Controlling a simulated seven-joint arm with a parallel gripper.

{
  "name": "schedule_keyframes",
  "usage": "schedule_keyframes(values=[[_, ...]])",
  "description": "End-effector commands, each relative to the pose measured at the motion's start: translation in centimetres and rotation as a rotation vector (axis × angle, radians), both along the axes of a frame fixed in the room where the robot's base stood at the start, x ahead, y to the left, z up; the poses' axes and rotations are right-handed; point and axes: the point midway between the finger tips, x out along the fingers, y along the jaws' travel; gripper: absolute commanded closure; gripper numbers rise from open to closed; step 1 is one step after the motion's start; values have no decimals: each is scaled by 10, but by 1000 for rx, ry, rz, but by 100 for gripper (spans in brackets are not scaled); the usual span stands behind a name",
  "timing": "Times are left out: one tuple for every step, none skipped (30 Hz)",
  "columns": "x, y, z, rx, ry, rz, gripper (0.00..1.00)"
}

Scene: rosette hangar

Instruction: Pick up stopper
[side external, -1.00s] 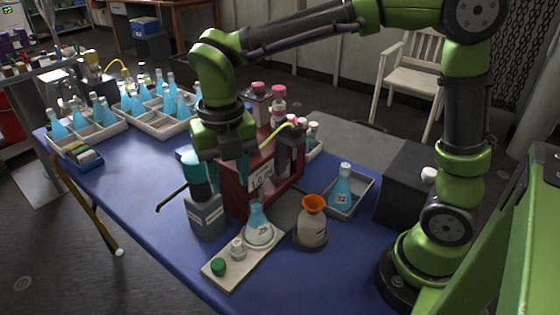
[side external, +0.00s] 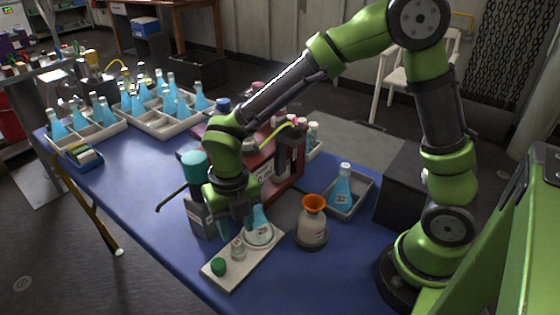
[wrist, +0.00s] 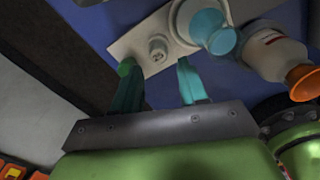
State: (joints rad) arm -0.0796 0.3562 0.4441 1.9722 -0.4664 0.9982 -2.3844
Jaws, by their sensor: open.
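The pale stopper (side external: 238,250) stands upright on a white tray (side external: 225,279), between a green cap (side external: 218,266) and a flask of blue liquid (side external: 260,219). In the wrist view, the stopper (wrist: 158,46) shows just beyond the gap between my fingertips. My gripper (side external: 236,230) is open and empty, pointing down over the tray just above the stopper. Its teal fingers also show in the wrist view (wrist: 157,68), spread to either side of the stopper. I cannot tell the exact height left between the tips and the stopper.
A bottle with an orange funnel top (side external: 312,224) stands right of the tray. Another blue flask (side external: 341,187) sits in a grey tray. A dark red rack (side external: 290,185) stands behind. Blue tabletop is clear at front left.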

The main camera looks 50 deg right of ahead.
Motion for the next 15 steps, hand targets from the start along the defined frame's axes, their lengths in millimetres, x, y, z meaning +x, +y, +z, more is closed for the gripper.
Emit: schedule_keyframes(values=[[0,0,-9,-1,6,2,57],[1,1,-14,-1,6,3,57],[2,1,-20,-2,5,2,57],[2,1,-25,-1,5,2,57],[2,1,-29,-1,5,2,57],[2,1,-34,-1,4,2,57],[2,1,-37,-2,4,1,57],[2,1,-39,-1,4,1,57],[3,1,-41,0,2,1,57],[3,1,-42,-1,1,1,57],[3,1,-43,-1,1,0,57],[3,1,-43,-1,1,0,57],[3,1,-43,-1,0,0,57],[3,1,-43,-1,0,0,57],[3,1,-43,-1,0,0,57]])
